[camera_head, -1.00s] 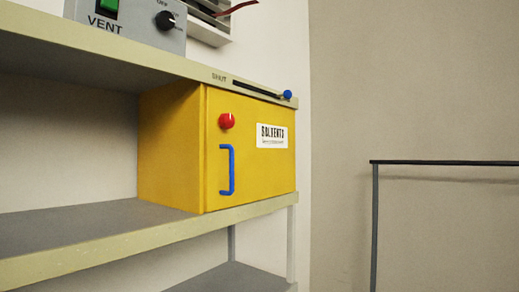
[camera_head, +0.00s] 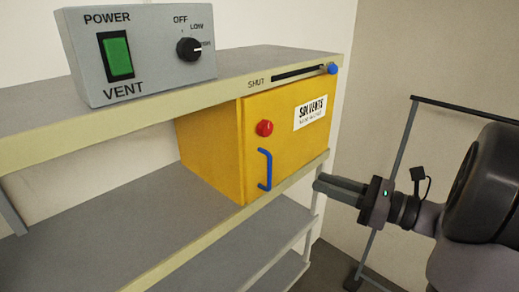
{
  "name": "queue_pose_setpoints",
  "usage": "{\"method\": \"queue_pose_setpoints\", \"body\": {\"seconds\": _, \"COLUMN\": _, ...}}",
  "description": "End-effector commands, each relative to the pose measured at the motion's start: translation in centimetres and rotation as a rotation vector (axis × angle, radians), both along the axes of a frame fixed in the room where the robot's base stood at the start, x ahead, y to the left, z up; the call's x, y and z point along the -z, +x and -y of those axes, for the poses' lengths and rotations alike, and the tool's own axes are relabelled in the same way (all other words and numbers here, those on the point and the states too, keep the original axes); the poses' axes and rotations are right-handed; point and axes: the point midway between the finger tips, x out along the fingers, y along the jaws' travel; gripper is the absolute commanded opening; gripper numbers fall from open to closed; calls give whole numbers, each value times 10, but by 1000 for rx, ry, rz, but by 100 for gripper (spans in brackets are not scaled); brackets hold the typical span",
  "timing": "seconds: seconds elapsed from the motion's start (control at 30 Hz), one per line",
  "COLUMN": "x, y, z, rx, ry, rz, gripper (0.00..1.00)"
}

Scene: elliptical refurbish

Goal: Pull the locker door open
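The yellow locker (camera_head: 210,160) stands on the middle shelf, and its door (camera_head: 285,137) is shut. The door carries a blue bar handle (camera_head: 268,170), a red knob (camera_head: 265,128) and a white "SOLVENTS" label (camera_head: 310,112). My gripper (camera_head: 318,185) is at the right of the picture, pointing left, to the right of the blue handle and apart from it. Its dark fingers look close together, but from this side I cannot tell whether they are open or shut. I see nothing held in them.
A grey control box (camera_head: 150,75) with a green switch and a dial sits on the top shelf (camera_head: 110,115). A slider with a blue knob (camera_head: 333,69) runs along the shelf edge above the door, beside "SHUT". A dark rail (camera_head: 460,108) stands behind my arm.

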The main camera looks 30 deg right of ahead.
Motion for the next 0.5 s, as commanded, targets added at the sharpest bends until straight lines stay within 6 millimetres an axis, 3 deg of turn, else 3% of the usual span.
{"method": "queue_pose_setpoints", "body": {"seconds": 0.3, "x": -3, "y": 81, "z": -52, "rx": -9, "ry": 0, "rz": -4, "gripper": 20}}
{"method": "queue_pose_setpoints", "body": {"seconds": 0.5, "x": -2, "y": 111, "z": -70, "rx": -6, "ry": -2, "rz": -3, "gripper": 20}}
